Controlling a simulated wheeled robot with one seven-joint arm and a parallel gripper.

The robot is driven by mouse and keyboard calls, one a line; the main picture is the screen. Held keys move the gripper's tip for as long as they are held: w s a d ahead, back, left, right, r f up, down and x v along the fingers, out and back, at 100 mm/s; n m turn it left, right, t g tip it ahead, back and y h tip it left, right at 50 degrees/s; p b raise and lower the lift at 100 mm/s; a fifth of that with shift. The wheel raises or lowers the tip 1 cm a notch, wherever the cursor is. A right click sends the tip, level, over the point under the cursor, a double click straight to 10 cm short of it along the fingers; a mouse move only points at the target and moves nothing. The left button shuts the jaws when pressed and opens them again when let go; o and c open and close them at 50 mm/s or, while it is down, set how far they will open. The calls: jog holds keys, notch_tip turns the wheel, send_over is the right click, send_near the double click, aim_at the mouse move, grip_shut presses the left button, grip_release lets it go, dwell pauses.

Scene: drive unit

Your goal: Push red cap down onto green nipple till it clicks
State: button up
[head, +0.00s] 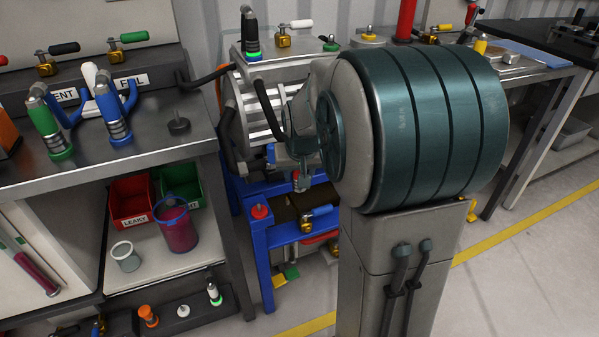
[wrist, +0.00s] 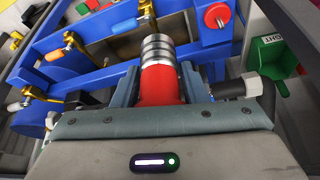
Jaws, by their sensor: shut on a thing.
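In the wrist view my gripper (wrist: 160,84) is shut on a red cap (wrist: 158,88) with a silver ribbed end. The ribbed end points away from my gripper, and a finger lies on each side of the red body. The piece is held in front of a blue frame (wrist: 105,58). A small green piece (wrist: 82,8) shows at the top left of the wrist view, but I cannot tell whether it is the green nipple. It is apart from the red cap.
A red knob (wrist: 217,15) sits on the frame. A green bin (wrist: 275,57) is at the right. The counter (head: 150,145) holds blue (head: 113,115) and green (head: 45,125) couplings.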

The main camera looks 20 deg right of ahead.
jog(key=shift+r+p, duration=0.35)
jog(key=shift+r, duration=0.1)
jog(key=shift+r+p, duration=1.9)
jog(key=shift+r, duration=0.5)
